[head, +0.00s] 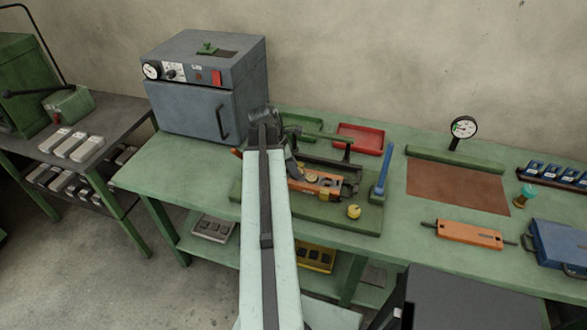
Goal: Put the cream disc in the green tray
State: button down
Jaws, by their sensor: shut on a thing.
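My arm rises through the middle of the view and bends at its dark top joint. My gripper (298,169) shows only as a small dark shape just right of the arm, low over the bench fixture. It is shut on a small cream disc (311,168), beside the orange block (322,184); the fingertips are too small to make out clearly. The green tray (306,123) lies at the back of the bench, partly hidden behind my arm's top joint, left of a red tray (361,138).
A grey oven (205,90) stands at the back left. A brown mat (457,187), an orange tool (469,234) and a blue case (560,246) lie farther right.

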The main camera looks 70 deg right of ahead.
notch_tip(320, 180, up, 9)
jog(key=p, duration=0.8)
